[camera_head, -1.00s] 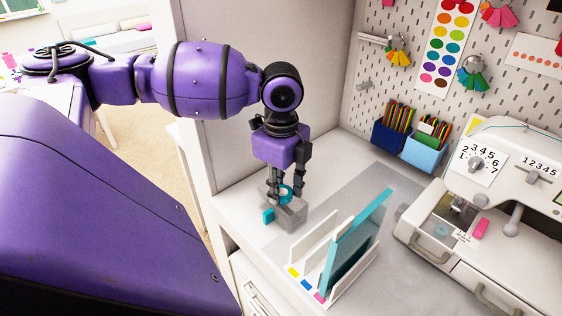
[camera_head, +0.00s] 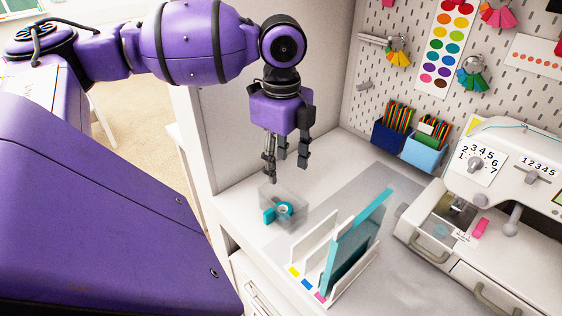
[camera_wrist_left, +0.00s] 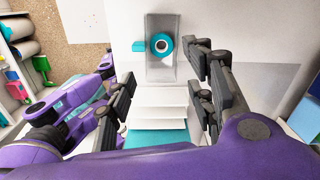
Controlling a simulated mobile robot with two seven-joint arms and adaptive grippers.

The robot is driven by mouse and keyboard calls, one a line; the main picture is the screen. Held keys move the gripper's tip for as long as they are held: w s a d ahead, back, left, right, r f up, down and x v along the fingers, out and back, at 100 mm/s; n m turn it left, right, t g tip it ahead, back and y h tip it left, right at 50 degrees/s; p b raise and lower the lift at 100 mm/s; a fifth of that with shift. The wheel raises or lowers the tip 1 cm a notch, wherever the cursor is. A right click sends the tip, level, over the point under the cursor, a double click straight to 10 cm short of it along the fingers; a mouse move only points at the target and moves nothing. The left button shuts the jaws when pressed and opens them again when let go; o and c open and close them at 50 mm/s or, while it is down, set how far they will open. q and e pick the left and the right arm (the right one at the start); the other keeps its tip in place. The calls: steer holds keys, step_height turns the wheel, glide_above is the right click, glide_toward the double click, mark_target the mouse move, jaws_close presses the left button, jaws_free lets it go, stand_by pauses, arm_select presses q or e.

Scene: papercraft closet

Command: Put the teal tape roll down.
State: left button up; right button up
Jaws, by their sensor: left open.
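The teal tape roll (camera_head: 283,210) rests in a small clear box (camera_head: 297,208) on the white desk, with a teal piece (camera_head: 268,216) at the box's left side. In the left wrist view the teal tape roll (camera_wrist_left: 160,44) shows as a ring at the far end of the clear box (camera_wrist_left: 160,72). My left gripper (camera_head: 287,172) is open and empty, above the box and apart from the roll. It also shows open in the left wrist view (camera_wrist_left: 165,82). My right gripper is not in view.
A white sorter with teal and white sheets (camera_head: 345,245) stands just right of and in front of the box. A white sewing machine (camera_head: 500,190) is at the right. Blue bins (camera_head: 423,150) stand at the back by the pegboard. The grey mat (camera_head: 362,194) has free room behind the sorter.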

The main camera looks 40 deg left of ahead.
arm_select(q)
steer(key=shift+r, duration=2.8)
